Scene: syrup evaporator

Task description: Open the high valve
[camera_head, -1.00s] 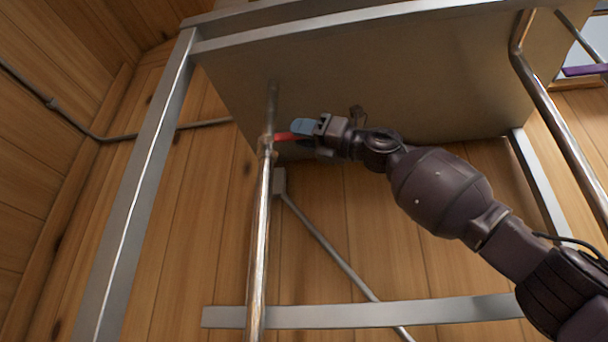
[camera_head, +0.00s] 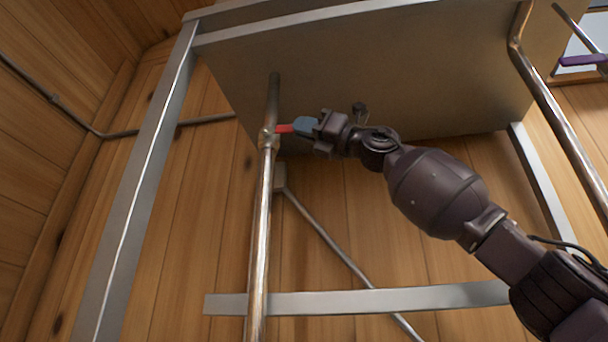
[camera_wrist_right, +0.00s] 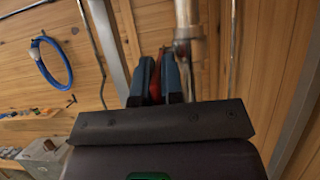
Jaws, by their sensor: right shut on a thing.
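The high valve has a red handle (camera_head: 284,129) and a metal body (camera_head: 268,138) on an upright pipe below a large metal tank (camera_head: 380,75). The handle points right from the pipe, about level in the head view. My right gripper (camera_head: 302,126) comes from the right and is shut on the handle, its blue fingers covering the handle's outer part. In the right wrist view the red handle (camera_wrist_right: 156,80) lies between the two blue fingers (camera_wrist_right: 158,82), with the pipe (camera_wrist_right: 187,45) just right of them. My left gripper is not in view.
A metal frame post (camera_head: 138,190) stands left of the pipe, and a crossbar (camera_head: 360,301) runs low behind it. Another pipe (camera_head: 560,115) comes down at the right, near a purple item (camera_head: 583,60). A blue hose coil (camera_wrist_right: 52,62) hangs on the wooden wall.

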